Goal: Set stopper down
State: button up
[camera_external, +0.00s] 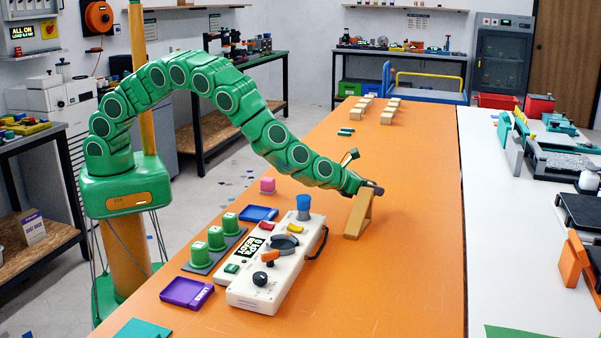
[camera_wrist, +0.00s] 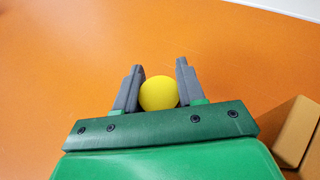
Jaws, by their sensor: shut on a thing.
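My gripper (camera_wrist: 159,68) is shut on a round yellow thing (camera_wrist: 158,93), seemingly the stopper, which sits between the two grey fingers near their base. Only its rounded top shows; the green palm edge hides the rest. Orange tabletop shows around the fingers. In the external view my gripper (camera_external: 373,188) is at the top of a tan wedge-shaped stand (camera_external: 358,217), right of the white console. I cannot make out the stopper there, nor tell whether the gripper touches the stand.
The white console (camera_external: 262,288) has knobs, a display and a blue cup-like piece (camera_external: 303,203). Left of it are green cylinders (camera_external: 215,239), a purple tray (camera_external: 187,292) and a blue tray (camera_external: 258,214). The orange table (camera_external: 405,270) is clear to the right and front. Tan blocks (camera_external: 388,116) stand farther back.

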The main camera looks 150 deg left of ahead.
jog(key=shift+w+a+f, duration=0.1)
jog(key=shift+a+f, duration=0.1)
jog(key=shift+f, duration=1.7)
jog(key=shift+f, duration=0.1)
jog(key=o, duration=1.1)
jog(key=shift+c, duration=0.2)
jog(key=shift+d+r, duration=0.4)
jog(key=shift+d, duration=0.25)
jog(key=v, duration=1)
jog(key=shift+d+r, duration=0.2)
jog(key=shift+d, duration=0.1)
